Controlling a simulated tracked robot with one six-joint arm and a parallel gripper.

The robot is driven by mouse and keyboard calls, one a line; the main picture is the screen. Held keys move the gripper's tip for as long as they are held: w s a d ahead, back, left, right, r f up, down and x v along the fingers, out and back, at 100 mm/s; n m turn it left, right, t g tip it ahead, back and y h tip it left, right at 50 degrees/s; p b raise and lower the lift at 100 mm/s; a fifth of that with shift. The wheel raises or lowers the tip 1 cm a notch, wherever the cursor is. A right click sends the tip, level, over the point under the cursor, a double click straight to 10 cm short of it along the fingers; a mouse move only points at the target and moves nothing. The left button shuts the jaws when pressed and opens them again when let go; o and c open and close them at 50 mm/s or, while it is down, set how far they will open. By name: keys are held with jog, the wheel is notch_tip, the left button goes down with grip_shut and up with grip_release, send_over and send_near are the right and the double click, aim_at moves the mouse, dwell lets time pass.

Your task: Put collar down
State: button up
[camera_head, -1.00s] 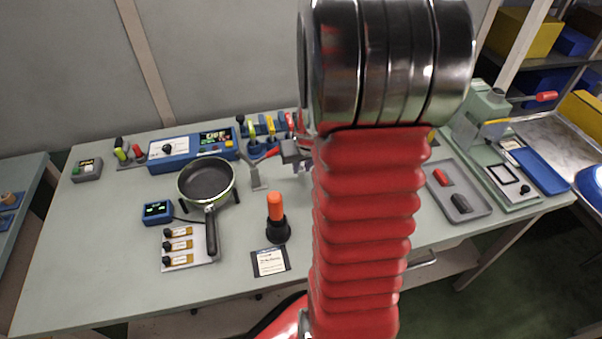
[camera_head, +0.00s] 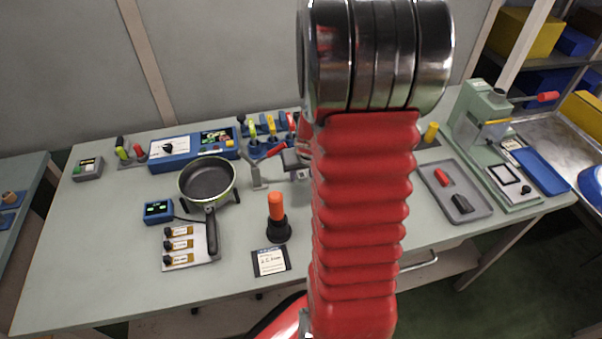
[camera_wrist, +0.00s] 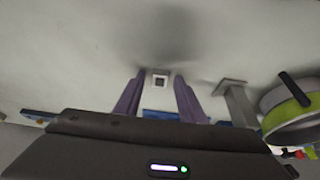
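My gripper shows in the wrist view (camera_wrist: 160,84) as two purple fingers standing slightly apart. A small pale square collar (camera_wrist: 161,79) with a dark square opening sits centred between the fingertips. The fingers appear shut on it, though the contact faces are hard to make out. A soft shadow lies on the pale tabletop (camera_wrist: 70,60) close by the tips. Whether the collar touches the table cannot be told. In the head view my red arm hides most of the gripper; a grey part of it (camera_head: 295,161) shows left of the arm, over the bench.
A T-shaped metal stand (camera_wrist: 239,104) is close right of the fingers, with the green-rimmed pan (camera_wrist: 288,105) beyond it. In the head view, an orange-topped black holder (camera_head: 277,218) stands in front, a tool rack (camera_head: 262,150) behind, and a grey tray (camera_head: 480,208) to the right.

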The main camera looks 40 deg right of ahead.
jog(key=shift+r, duration=0.1)
jog(key=v, duration=1.2)
dwell(0.4)
jog(key=shift+s, duration=0.1)
dwell(0.4)
jog(key=s+a+r+n, duration=0.2)
jog(key=a+r, duration=0.1)
jog(key=a, duration=0.6)
jog(key=s+a+r+n+t+y, duration=0.1)
jog(key=s+a+r+n, duration=0.1)
jog(key=a, duration=0.7)
jog(key=s+a+r+n+y, duration=0.1)
jog(key=s+a+r, duration=0.3)
jog(key=a, duration=0.5)
notch_tip(320, 180, up, 2)
jog(key=shift+r+n+t, duration=0.2)
jog(key=shift+n+t, duration=0.2)
jog(key=shift+o, duration=0.3)
jog(key=shift+a, duration=0.1)
